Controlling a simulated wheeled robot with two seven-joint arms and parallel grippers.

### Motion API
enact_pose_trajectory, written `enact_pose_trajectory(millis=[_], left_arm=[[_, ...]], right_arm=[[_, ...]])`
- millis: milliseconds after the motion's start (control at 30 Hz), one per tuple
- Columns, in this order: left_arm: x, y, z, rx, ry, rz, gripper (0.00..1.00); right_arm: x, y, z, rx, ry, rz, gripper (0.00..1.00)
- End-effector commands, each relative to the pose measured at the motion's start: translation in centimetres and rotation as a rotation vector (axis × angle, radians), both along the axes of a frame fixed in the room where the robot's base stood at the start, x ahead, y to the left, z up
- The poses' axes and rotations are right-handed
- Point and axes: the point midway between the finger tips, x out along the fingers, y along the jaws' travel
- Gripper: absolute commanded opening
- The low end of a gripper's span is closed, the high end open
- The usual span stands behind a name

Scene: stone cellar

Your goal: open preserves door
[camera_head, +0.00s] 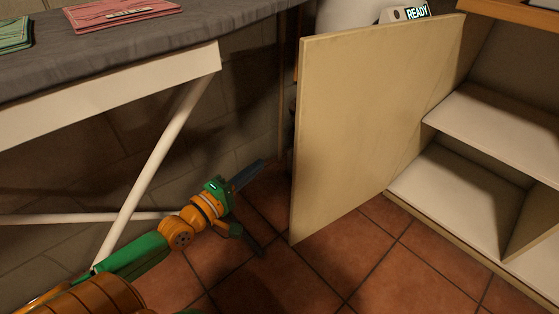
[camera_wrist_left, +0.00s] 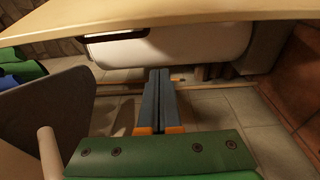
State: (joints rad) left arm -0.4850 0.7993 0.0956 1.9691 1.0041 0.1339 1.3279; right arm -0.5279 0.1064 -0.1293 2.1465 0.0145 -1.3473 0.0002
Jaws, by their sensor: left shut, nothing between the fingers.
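The preserves door (camera_head: 370,120) is a plain cream panel that stands wide open, swung out from the cabinet (camera_head: 490,120). Its outer face is turned toward my left side. My left gripper (camera_head: 262,164) is to the left of the door's free edge, low over the floor and apart from the door. In the left wrist view its two grey fingers (camera_wrist_left: 158,100) lie together with nothing between them. A pale panel, probably the door (camera_wrist_left: 200,12), crosses the top of that view, with a dark bar (camera_wrist_left: 115,36) under it. My right gripper is out of view.
The cabinet's pale shelves (camera_head: 500,118) are exposed and bare where visible. A table with a grey top (camera_head: 130,40) and white legs (camera_head: 160,150) stands at the left. A white device with a READY display (camera_head: 417,12) is behind the door. Tiled floor (camera_head: 370,265) is clear in front.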

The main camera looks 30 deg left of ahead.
Motion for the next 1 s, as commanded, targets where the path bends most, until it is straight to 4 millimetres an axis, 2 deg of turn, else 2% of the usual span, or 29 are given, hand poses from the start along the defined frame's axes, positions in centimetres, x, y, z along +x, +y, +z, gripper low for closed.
enact_pose_trajectory(millis=[367, 400, 600, 1000], left_arm=[[8.2, -1.5, 0.0, 0.003, -0.009, 0.001, 0.0], [8.1, -2.1, 0.2, 0.0, -0.004, -0.002, 0.0], [6.6, -4.4, 0.3, 0.004, -0.004, -0.002, 0.0], [6.2, -5.0, 0.2, 0.008, -0.005, 0.001, 0.0]], right_arm=[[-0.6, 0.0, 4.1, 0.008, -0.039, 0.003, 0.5], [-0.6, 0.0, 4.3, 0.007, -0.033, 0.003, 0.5], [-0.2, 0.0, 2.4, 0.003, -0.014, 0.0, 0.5], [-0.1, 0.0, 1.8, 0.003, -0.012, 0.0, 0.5]])
